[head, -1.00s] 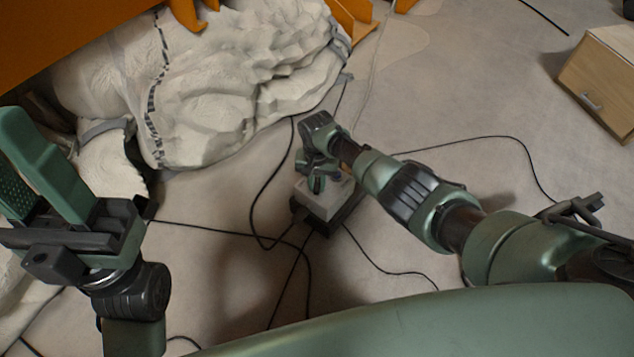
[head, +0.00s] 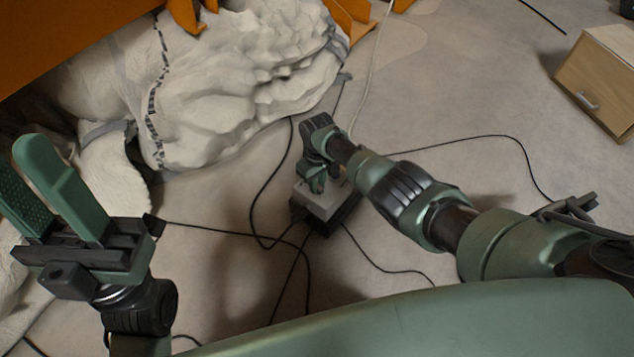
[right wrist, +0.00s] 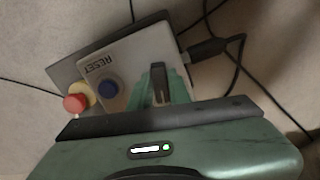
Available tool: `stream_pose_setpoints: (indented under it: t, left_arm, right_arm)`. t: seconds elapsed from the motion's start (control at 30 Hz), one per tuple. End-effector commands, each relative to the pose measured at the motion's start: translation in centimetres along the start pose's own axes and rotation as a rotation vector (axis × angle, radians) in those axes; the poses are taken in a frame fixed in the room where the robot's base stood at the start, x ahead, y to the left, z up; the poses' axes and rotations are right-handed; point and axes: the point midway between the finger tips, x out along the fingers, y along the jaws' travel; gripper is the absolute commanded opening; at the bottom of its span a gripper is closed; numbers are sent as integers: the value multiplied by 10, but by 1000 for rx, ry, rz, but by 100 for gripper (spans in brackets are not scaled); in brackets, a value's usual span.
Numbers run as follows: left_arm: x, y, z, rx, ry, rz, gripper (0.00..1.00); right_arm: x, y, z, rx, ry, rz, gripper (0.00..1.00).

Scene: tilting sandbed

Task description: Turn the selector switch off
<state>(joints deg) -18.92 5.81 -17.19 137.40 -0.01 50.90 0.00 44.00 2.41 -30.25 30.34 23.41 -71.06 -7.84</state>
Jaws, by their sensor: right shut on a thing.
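A grey control box (head: 323,204) sits on the floor near the middle of the head view. In the right wrist view its light top face (right wrist: 120,62) has a RESET label, a blue button (right wrist: 107,89) and a red mushroom button (right wrist: 74,103) on a yellow base. The black selector switch (right wrist: 159,82) stands between the fingers of my right gripper (right wrist: 163,82), which is shut on it. In the head view my right gripper (head: 317,183) reaches down onto the box and hides the switch. My left gripper (head: 28,165) is open and empty, raised at the left edge.
Several black cables (head: 300,270) run from the box across the floor. A large whitish lumpy bag (head: 215,90) lies behind it, beside orange structure (head: 70,38). A small wooden cabinet (head: 600,85) stands at upper right. Floor between box and cabinet is mostly clear.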

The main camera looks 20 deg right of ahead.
Motion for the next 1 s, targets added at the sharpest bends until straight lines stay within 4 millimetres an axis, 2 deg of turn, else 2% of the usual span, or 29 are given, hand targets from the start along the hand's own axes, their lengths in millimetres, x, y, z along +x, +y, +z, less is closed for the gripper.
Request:
stream_pose_setpoints:
  t: [0.4,0.97,1.0]
  left_arm:
    - [2,0,-3,1,7,-2,36]
    - [2,0,-3,1,7,-3,36]
    - [2,0,-3,1,6,-3,36]
  right_arm:
    - [0,1,0,-205,1,-1,0]
    - [0,1,0,-241,1,-1,0]
    - [0,1,0,-241,1,-1,21]
